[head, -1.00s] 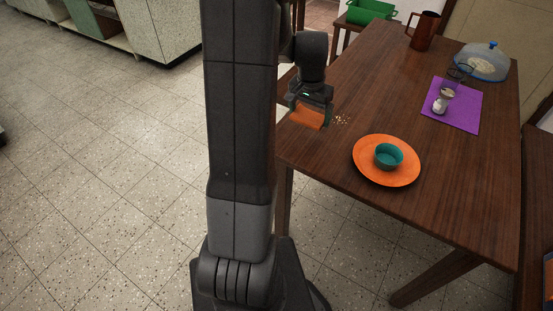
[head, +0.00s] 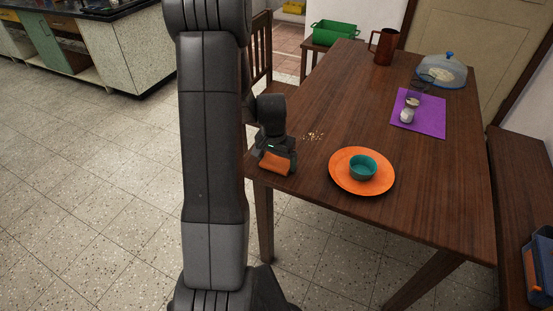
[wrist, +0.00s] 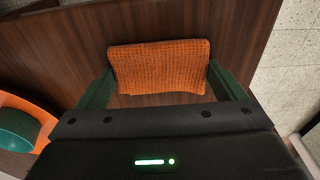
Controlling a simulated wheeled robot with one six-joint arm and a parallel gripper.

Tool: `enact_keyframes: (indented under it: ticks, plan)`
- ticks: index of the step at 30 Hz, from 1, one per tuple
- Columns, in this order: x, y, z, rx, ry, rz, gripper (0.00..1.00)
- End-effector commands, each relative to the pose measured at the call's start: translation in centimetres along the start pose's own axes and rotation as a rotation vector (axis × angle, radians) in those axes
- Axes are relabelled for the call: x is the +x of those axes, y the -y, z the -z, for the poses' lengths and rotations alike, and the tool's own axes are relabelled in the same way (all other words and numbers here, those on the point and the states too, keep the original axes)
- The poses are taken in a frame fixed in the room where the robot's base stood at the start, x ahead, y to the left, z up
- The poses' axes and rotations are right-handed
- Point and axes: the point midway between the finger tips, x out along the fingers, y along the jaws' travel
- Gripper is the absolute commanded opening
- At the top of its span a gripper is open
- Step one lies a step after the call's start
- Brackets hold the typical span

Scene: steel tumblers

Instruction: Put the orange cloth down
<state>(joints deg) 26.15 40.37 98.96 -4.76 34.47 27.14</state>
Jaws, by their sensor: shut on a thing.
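The orange cloth (head: 275,163) is a folded, textured piece between the jaws of my gripper (head: 274,160), at the table's near left corner. In the wrist view the orange cloth (wrist: 160,66) spans between the two green fingers of my gripper (wrist: 158,84), which are shut on it. The wooden table top (wrist: 235,35) shows below and beyond it. I cannot tell whether the cloth touches the wood.
An orange plate (head: 340,180) with a teal bowl (head: 363,167) stands right of my gripper. Crumbs (head: 313,135) lie just beyond it. A purple mat (head: 428,117) with a small shaker (head: 407,116), a covered dish (head: 442,71) and a brown mug (head: 384,47) are farther back.

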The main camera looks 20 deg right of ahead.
Motion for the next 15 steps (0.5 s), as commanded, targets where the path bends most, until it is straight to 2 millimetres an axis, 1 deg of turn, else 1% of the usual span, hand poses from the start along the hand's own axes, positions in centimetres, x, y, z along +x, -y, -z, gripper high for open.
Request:
enact_keyframes:
  ticks: [5,9,10,11,15]
  plan:
    - [-0.07,0.01,0.03,0.0,-0.001,0.0,0.61]
    - [0.41,0.01,-0.03,0.0,-0.001,0.0,0.61]
    - [0.29,0.01,-0.01,0.0,-0.001,0.0,0.94]
    - [0.23,0.0,-0.01,0.0,-0.001,0.0,1.0]
    - [0.23,0.0,-0.01,0.0,-0.001,0.0,1.0]
